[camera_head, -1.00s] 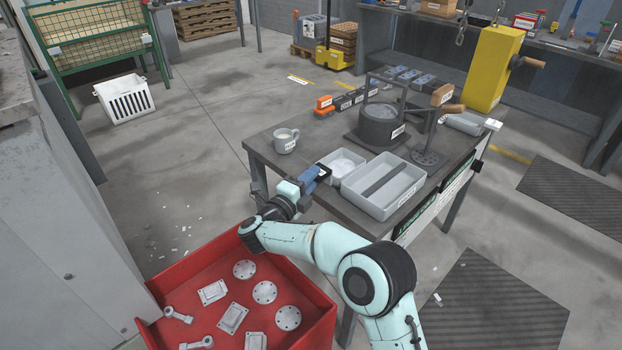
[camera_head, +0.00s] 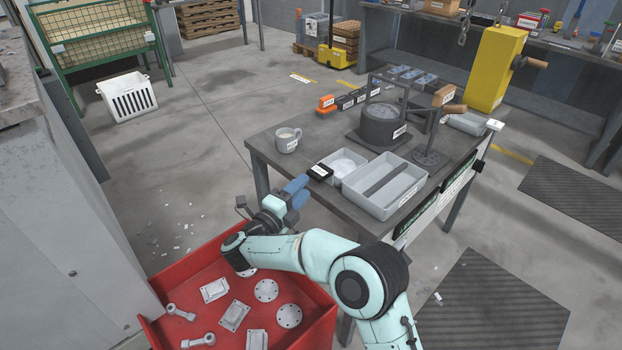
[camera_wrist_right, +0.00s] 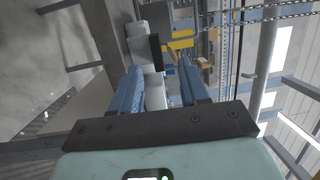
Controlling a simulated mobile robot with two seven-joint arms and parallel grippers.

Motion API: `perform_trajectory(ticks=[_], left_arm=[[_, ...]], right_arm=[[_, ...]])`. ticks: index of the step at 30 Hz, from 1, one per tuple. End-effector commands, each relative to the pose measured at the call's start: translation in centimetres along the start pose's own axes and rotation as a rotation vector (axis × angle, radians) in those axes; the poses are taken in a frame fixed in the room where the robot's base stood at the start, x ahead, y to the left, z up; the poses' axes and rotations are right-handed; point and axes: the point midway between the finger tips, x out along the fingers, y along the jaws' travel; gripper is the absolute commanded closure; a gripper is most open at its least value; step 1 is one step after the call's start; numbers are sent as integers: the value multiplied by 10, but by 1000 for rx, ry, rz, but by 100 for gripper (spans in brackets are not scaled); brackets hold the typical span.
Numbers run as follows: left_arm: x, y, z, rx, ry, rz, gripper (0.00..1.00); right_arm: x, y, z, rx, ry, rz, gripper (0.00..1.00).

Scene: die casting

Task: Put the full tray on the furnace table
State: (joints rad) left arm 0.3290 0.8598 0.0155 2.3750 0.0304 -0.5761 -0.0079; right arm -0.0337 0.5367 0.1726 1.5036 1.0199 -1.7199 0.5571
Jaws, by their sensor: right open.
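A small light-grey tray (camera_head: 348,178) with whitish contents sits on the grey furnace table (camera_head: 330,130), near its left front edge. A black labelled grip (camera_head: 319,172) is on its left side. My right gripper (camera_head: 303,190) has blue fingers and is open and empty, just left of and apart from the tray. In the right wrist view, the gap between the fingers (camera_wrist_right: 162,75) is empty, with the black grip (camera_wrist_right: 155,52) beyond. The exact contents are too small to tell. My left gripper is out of view.
A larger grey divided tray (camera_head: 385,208) stands right beside the small one. A mug (camera_head: 288,141), a round dark furnace pot (camera_head: 381,125) and orange-black blocks (camera_head: 326,103) are on the table. A red bin (camera_head: 190,275) with metal castings lies below my right arm.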

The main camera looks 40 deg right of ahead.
Motion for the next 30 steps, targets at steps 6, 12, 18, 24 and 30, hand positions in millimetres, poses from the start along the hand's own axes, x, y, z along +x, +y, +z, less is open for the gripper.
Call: perform_trajectory(ticks=[6,12,18,24,30], left_arm=[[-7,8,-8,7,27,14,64],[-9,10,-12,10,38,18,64],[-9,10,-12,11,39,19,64],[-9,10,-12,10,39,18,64],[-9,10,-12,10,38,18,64]], right_arm=[[-44,0,1,0,-3,1,55],[-62,0,0,1,0,-1,55],[-65,0,0,1,1,0,55],[-65,0,0,1,1,0,55],[-64,0,0,1,1,0,55]])
